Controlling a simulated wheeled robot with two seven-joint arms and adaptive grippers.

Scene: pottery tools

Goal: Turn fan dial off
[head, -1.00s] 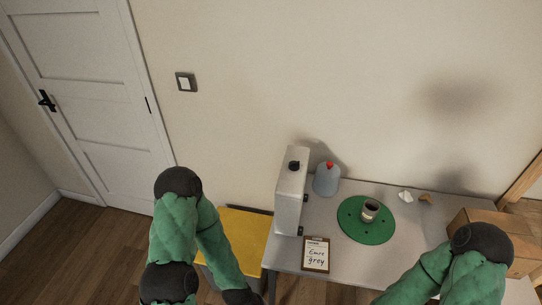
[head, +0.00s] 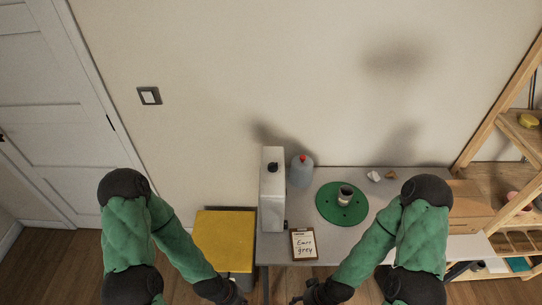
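A tall white box-shaped unit (head: 270,205) stands at the left end of the grey table. A black dial (head: 272,167) sits on its top; I take this for the fan dial, and its setting is too small to read. My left gripper (head: 236,299) is at the bottom edge, below and left of the unit. My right gripper (head: 297,299) is at the bottom edge, in front of the table and below the clipboard. Both are apart from the dial. Both are dark, small and partly cut off, so their finger state is unclear.
A grey-blue bottle with a red top (head: 301,171) stands just right of the unit. A clipboard (head: 304,244) lies at the front. A green disc (head: 328,213) bears a cup (head: 345,196). A yellow-topped bin (head: 224,230) stands left; cardboard boxes (head: 468,205) and shelves are right.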

